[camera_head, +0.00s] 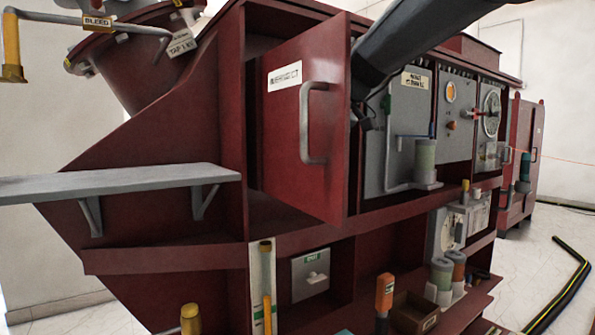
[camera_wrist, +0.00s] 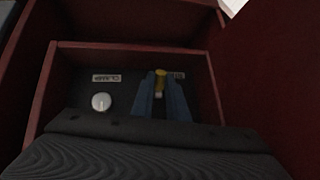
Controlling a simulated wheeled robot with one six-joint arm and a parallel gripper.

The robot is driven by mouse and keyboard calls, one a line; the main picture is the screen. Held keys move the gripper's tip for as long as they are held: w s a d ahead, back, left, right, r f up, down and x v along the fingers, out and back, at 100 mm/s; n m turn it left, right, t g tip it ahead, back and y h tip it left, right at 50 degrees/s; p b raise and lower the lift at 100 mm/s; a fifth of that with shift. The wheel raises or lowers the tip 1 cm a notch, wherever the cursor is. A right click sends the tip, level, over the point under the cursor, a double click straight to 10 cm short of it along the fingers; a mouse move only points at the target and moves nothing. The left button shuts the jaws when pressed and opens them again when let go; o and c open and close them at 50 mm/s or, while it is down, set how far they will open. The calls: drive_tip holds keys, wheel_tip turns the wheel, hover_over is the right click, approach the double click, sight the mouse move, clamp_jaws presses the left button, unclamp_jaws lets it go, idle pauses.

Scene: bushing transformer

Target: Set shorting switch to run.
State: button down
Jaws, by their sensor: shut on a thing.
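In the wrist view a small switch with a yellow handle (camera_wrist: 161,74) sits on the dark back panel of a red-framed compartment. I take it for the shorting switch, but the label beside it is too small to read. My gripper (camera_wrist: 163,92) has its two blue fingers on either side of this handle and is shut on it. The fingers hide the lower part of the switch, and its set position cannot be told. In the head view my gripper and the switch are hidden behind the open red door (camera_head: 322,160).
The open door has a grey handle (camera_head: 306,125) and stands close to my arm. A white round knob (camera_wrist: 101,101) with a label (camera_wrist: 106,78) above it is left of the gripper. A grey shelf (camera_head: 110,183) juts out at the left. Red walls close in the compartment.

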drive_tip(key=f+t+y+b, duration=0.1)
drive_tip(key=b, duration=0.5)
drive_tip(key=shift+f, duration=0.1)
drive_tip(key=shift+t+y+b, duration=0.4)
drive_tip(key=shift+t+b, duration=0.2)
drive_tip(key=shift+b, duration=1.1)
drive_tip(key=c, duration=1.7)
unclamp_jaws()
drive_tip(key=shift+c, duration=0.2)
drive_tip(key=v, duration=0.7)
drive_tip(key=shift+d+r+p, duration=0.25)
drive_tip(key=shift+p, duration=0.05)
drive_tip(key=shift+s+r, duration=0.1)
drive_tip(key=shift+s, duration=0.1)
